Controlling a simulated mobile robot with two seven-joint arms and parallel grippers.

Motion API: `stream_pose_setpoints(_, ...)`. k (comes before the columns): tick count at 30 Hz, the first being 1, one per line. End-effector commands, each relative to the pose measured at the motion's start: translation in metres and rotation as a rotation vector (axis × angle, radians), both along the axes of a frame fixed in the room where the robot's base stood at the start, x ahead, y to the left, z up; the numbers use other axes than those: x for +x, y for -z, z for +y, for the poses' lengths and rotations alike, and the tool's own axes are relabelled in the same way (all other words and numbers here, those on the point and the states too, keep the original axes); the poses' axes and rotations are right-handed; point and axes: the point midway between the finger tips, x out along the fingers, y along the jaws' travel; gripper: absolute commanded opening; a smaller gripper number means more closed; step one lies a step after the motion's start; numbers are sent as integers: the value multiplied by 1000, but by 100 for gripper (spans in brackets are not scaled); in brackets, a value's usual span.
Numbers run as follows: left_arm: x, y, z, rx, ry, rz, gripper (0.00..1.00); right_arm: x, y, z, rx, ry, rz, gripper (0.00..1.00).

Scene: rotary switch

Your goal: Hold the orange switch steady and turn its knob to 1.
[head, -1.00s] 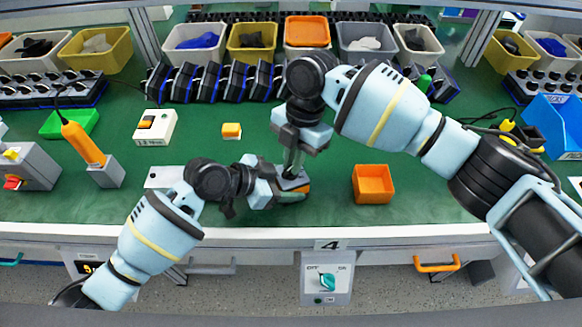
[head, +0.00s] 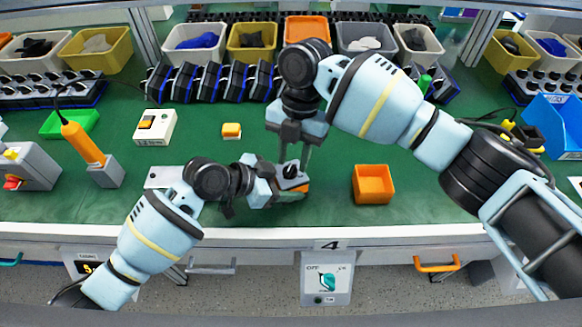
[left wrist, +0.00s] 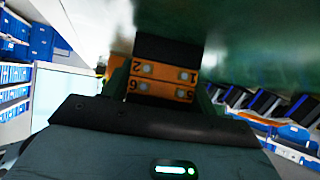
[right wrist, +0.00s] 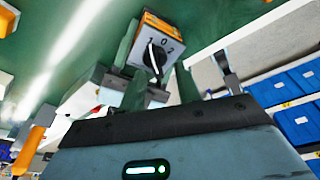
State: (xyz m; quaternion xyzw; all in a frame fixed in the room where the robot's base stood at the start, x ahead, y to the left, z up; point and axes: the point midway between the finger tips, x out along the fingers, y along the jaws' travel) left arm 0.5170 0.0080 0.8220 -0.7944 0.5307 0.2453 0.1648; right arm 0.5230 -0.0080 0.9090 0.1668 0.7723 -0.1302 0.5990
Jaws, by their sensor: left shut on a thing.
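The orange switch (head: 303,188) is on the green bench near its front edge, with a grey dial face and black knob (head: 290,171) facing up. My left gripper (head: 278,187) is shut on its body; the left wrist view shows its orange side (left wrist: 160,74) with numbered terminals. My right gripper (head: 293,157) is just above the knob, fingers apart and holding nothing. The right wrist view shows the dial with 1, 0 and 2 around the knob (right wrist: 155,58); the upper end of the knob's white line lies near the 1.
An empty orange bin (head: 373,185) stands right of the switch. A small yellow-orange block (head: 232,131) and a white switch box (head: 155,127) lie behind to the left. An orange-handled tool (head: 84,143) stands in a grey holder. Bins and dark racks line the back.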

Motion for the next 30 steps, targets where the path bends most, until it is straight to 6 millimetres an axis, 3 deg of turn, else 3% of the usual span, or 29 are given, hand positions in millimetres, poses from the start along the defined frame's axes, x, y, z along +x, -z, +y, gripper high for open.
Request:
stream_pose_setpoints(12, -1, 1, 0, 0, 1, 2, 34, 0, -29, 0, 0, 0, -2, 33)
stream_pose_setpoints(23, -1, 1, 0, 0, 1, 3, 34, 0, -34, 0, 0, 0, -2, 33)
stream_pose_setpoints(24, -1, 1, 0, 0, 1, 2, 62, 0, -34, 0, 0, 0, -2, 33)
stream_pose_setpoints(30, -1, 0, 0, -1, 1, 2, 84, 0, -33, 0, 0, 1, -2, 33)
